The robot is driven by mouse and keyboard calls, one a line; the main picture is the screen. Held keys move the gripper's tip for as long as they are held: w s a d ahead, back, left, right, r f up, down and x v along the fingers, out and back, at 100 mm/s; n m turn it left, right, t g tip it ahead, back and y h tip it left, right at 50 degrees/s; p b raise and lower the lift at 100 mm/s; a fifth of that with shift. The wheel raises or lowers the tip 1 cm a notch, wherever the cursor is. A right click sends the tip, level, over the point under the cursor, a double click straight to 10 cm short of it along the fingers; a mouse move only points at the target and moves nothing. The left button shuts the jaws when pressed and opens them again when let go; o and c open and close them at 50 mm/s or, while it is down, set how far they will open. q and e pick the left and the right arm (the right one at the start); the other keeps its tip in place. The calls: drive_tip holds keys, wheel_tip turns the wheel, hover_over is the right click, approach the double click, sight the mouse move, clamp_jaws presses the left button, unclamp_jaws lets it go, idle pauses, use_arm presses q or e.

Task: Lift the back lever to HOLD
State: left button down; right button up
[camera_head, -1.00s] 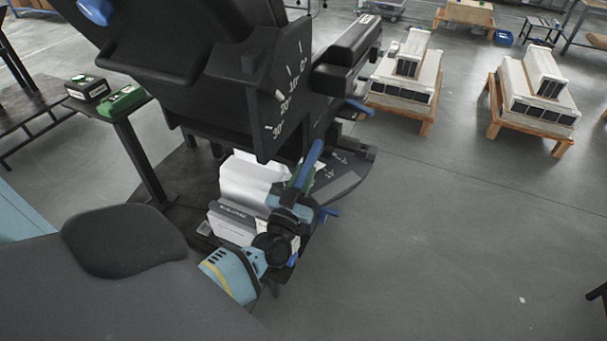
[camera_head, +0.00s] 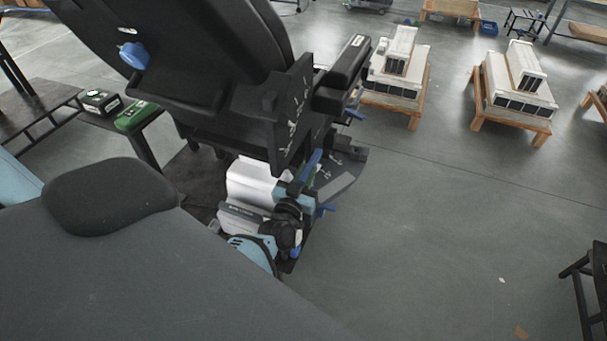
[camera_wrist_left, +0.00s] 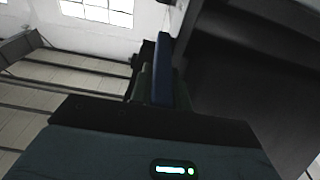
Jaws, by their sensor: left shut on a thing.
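The back lever (camera_head: 314,158) is a slim blue bar at the side of a black adjustable seat (camera_head: 190,75), below the panel with angle marks (camera_head: 291,118). My left gripper (camera_head: 305,181) comes up from below and is shut on this lever, whose upper part sticks out past the fingers. In the left wrist view the blue lever (camera_wrist_left: 162,70) stands upright between the dark fingers, beside a large dark surface. The finger contact is partly hidden in the head view. The HOLD marking is not readable. My right gripper is not in view.
Pale stacked units (camera_head: 518,88) stand on pallets.

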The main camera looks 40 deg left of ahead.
use_arm(q)
drive_tip(key=shift+w+a+r, duration=0.1)
drive_tip(key=shift+w+r, duration=0.05)
drive_tip(key=shift+r, duration=0.4)
drive_tip(key=shift+w+r, duration=0.1)
drive_tip(key=shift+r, duration=0.45)
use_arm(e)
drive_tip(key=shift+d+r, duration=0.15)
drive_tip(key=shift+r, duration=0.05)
use_arm(q)
drive_tip(key=shift+r, duration=0.2)
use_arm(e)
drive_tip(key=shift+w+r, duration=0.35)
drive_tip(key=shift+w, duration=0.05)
use_arm(q)
drive_tip(key=shift+w+r+p, duration=0.1)
drive_tip(key=shift+p, duration=0.25)
idle(1.2)
drive_tip(key=c, duration=1.7)
unclamp_jaws()
drive_tip(key=o, duration=0.4)
drive_tip(key=shift+f, duration=0.3)
drive_tip(key=shift+v, duration=4)
